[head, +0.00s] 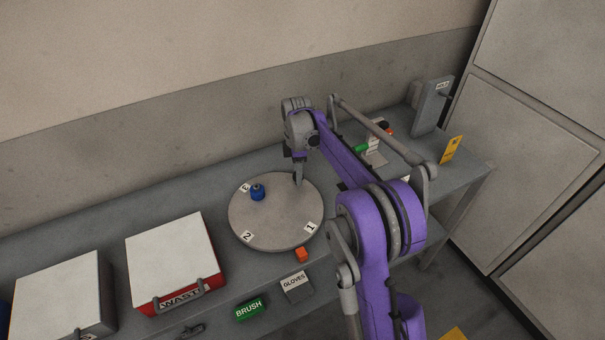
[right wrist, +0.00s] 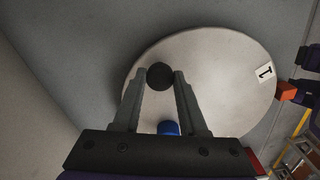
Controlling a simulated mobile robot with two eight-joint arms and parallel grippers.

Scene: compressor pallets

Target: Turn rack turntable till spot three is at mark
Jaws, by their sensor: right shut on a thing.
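The round grey turntable (head: 277,222) lies on the bench with number labels on its top. Label 1 (head: 311,227) is at the front right, near an orange block (head: 301,254) just off the rim. Label 2 (head: 247,236) is at the front left and label 3 (head: 244,187) at the back left. A blue knobbed object (head: 258,192) stands on the disc beside label 3. My right gripper (head: 299,182) reaches down at the disc's back right edge. In the right wrist view its fingers are shut on a dark round peg (right wrist: 160,76). My left gripper is not in view.
A red WASTE box (head: 175,262) with white lid and another white-lidded box (head: 62,298) stand to the left. Green BRUSH (head: 249,309) and grey GLOVES (head: 296,287) blocks are in front. A grey upright holder (head: 431,106) and yellow card (head: 452,149) stand at the far right.

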